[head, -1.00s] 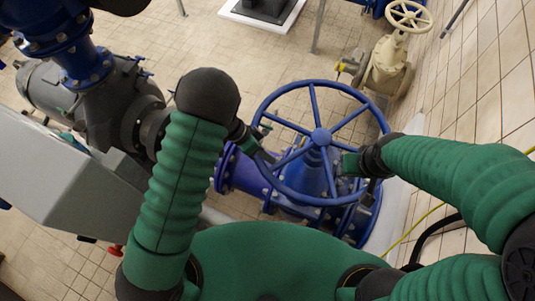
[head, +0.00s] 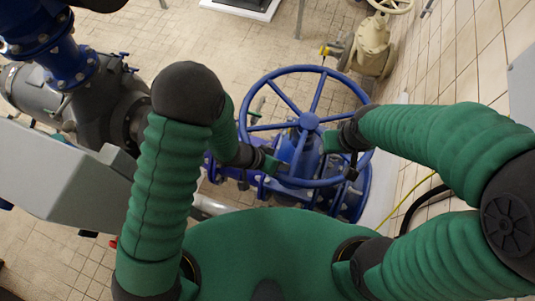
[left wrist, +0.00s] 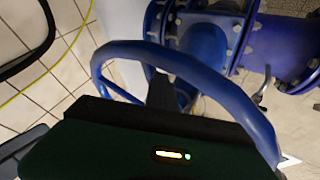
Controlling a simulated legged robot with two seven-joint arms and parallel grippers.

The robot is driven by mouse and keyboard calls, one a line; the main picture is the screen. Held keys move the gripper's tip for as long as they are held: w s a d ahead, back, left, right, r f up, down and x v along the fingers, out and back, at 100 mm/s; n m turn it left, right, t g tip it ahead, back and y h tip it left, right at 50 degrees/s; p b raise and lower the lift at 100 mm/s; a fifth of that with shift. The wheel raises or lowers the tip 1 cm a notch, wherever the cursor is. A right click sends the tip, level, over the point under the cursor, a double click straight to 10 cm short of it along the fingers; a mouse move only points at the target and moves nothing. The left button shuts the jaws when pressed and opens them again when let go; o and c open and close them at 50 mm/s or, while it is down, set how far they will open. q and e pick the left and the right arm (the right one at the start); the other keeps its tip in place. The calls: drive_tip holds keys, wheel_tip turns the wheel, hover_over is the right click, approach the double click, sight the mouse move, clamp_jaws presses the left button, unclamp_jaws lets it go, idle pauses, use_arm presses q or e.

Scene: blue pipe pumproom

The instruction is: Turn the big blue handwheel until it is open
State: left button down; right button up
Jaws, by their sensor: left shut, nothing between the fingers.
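The big blue handwheel (head: 309,121) lies ahead of me in the head view, its spoked rim seen from above. My left gripper (head: 270,163) is at the wheel's lower left rim, its fingers shut with nothing between them. My right gripper (head: 333,140) is at the wheel's right side, close to the rim and a spoke. Its fingers are too small and dark to read.
The blue valve body and flanged pipe (head: 352,190) sit below the wheel. A grey box (head: 60,175) and pump (head: 105,105) stand at left. A beige valve (head: 374,45) stands behind, near the tiled wall (head: 440,75).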

use_arm(q)
drive_tip(key=s+d+b, duration=0.1)
drive_tip(key=s+d, duration=0.2)
drive_tip(key=d, duration=0.7)
drive_tip(key=shift+s+d, duration=0.25)
